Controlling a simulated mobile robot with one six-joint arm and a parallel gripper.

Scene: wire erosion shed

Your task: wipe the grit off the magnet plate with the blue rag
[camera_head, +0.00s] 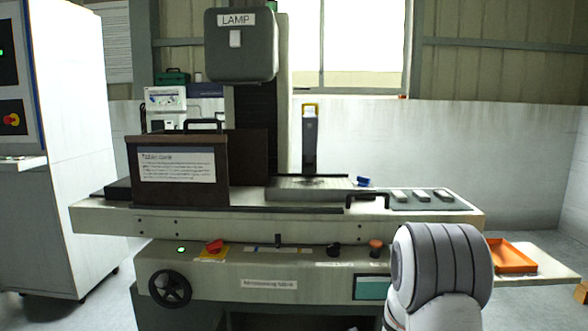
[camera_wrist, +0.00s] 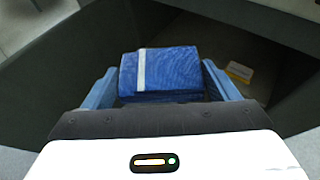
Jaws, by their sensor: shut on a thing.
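My gripper (camera_wrist: 160,78) is shut on the blue rag (camera_wrist: 175,72), a folded block of blue cloth with a white stripe near its left end. The rag sits between the two blue fingers in the wrist view, above a dark hollow space. My gripper and the held rag do not show in the head view. The magnet plate (camera_head: 290,194) is a flat grey slab on the machine's table in the head view. The plate does not clearly show in the wrist view.
A small blue object (camera_head: 364,182) lies at the plate's right end. Several pale blocks (camera_head: 421,195) sit on a mat to the right. A dark box-like guard (camera_head: 176,195) stands at left, an orange tray (camera_head: 511,256) at right. A yellow-white item (camera_wrist: 239,72) lies below the rag.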

